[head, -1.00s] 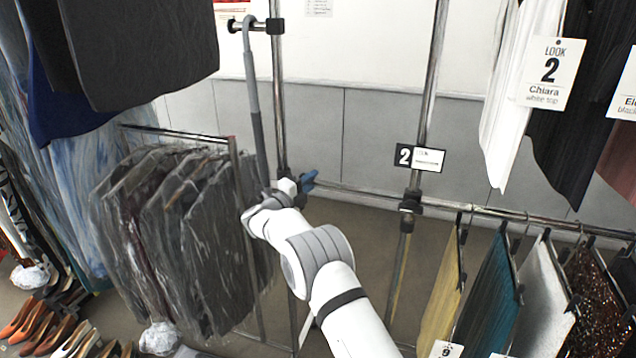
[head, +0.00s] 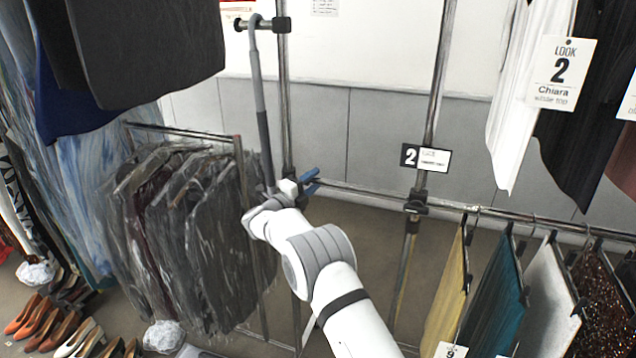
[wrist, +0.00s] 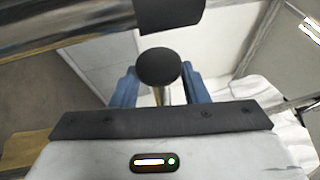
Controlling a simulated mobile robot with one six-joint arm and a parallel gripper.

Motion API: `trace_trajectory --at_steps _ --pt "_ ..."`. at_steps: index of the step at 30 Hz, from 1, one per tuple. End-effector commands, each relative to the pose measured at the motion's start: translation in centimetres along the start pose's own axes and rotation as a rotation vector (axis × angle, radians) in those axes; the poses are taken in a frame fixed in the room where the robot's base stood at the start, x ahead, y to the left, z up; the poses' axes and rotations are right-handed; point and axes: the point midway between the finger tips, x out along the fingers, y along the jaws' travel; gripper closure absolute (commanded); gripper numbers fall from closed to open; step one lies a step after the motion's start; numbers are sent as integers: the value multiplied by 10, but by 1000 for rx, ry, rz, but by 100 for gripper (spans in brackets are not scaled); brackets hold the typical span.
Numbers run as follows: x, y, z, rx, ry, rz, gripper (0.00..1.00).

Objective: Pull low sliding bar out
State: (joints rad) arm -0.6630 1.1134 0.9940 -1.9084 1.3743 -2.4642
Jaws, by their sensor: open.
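My gripper (head: 310,180) has blue fingers and stands beside the left chrome upright in the head view. In the wrist view its two blue fingers (wrist: 160,88) are apart. A bar with a round black end cap (wrist: 158,66) shows between the fingers, seen nearly end-on; I cannot tell whether they touch it. In the head view a low horizontal chrome bar (head: 365,190) runs right from near my fingers to a dark clamp (head: 415,203) on the second upright. My wrist hides its left end.
A grey hooked pole (head: 262,120) hangs close beside my wrist. Bagged garments (head: 180,235) hang at left, above shoes (head: 45,322). Clothes, including a teal one (head: 494,295), hang at right. A "2" tag (head: 425,158) is on the second upright. Bare floor (head: 355,245) shows between.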

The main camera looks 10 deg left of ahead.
Motion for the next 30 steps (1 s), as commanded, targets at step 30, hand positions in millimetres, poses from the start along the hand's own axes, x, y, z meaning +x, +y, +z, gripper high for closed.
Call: trace_trajectory --at_steps 30 --pt "-45 -15 -34 124 79 68 59"
